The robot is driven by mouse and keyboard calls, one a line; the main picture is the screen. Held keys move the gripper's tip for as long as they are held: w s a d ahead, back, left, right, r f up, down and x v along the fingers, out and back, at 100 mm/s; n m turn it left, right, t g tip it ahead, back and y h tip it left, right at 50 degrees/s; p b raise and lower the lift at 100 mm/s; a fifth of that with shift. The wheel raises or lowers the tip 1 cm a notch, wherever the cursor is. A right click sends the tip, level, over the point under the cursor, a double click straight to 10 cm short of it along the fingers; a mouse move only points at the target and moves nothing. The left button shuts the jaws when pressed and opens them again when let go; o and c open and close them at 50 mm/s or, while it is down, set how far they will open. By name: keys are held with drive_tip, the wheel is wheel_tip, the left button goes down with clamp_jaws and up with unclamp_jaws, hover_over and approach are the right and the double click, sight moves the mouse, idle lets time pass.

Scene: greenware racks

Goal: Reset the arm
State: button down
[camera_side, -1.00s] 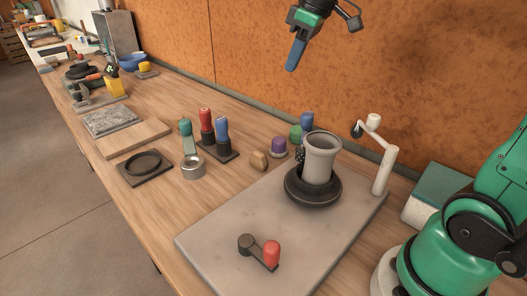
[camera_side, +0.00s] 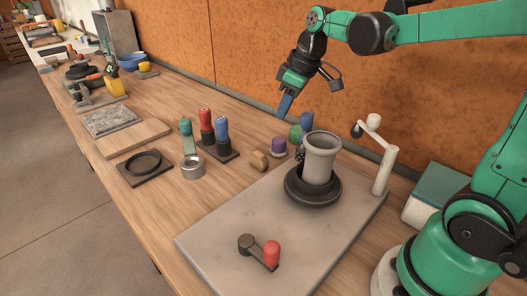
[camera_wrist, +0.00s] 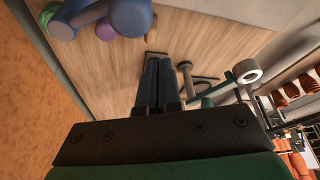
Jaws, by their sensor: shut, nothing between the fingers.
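My gripper (camera_side: 285,104) hangs in the air above the back part of the workbench, behind and to the left of the grey vase-like cylinder (camera_side: 321,158). Its blue fingers are closed together, point down and hold nothing. In the wrist view the shut fingers (camera_wrist: 156,82) show side by side above the wooden bench top. The grey cylinder stands upright on a black round base (camera_side: 313,187) on the grey slab.
A white crank post (camera_side: 385,165) stands right of the cylinder. Blue, green and purple knobs (camera_side: 278,146) stand below my gripper. Red and blue handles (camera_side: 221,130) stand left. A red-knobbed crank (camera_side: 271,252) lies on the slab (camera_side: 215,232), whose front is mostly clear.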

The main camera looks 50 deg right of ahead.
drive_tip(key=shift+s+d, duration=0.5)
drive_tip(key=shift+s, duration=0.35)
wheel_tip(320, 180, up, 9)
wheel_tip(320, 180, down, 9)
drive_tip(key=w+d+m+h, duration=0.1)
drive_tip(key=w+m+h, duration=0.1)
drive_tip(key=w+m, duration=0.4)
drive_tip(key=m, duration=0.3)
drive_tip(key=shift+w+d+h, duration=0.15)
drive_tip(key=shift+d+h, duration=0.25)
idle(0.4)
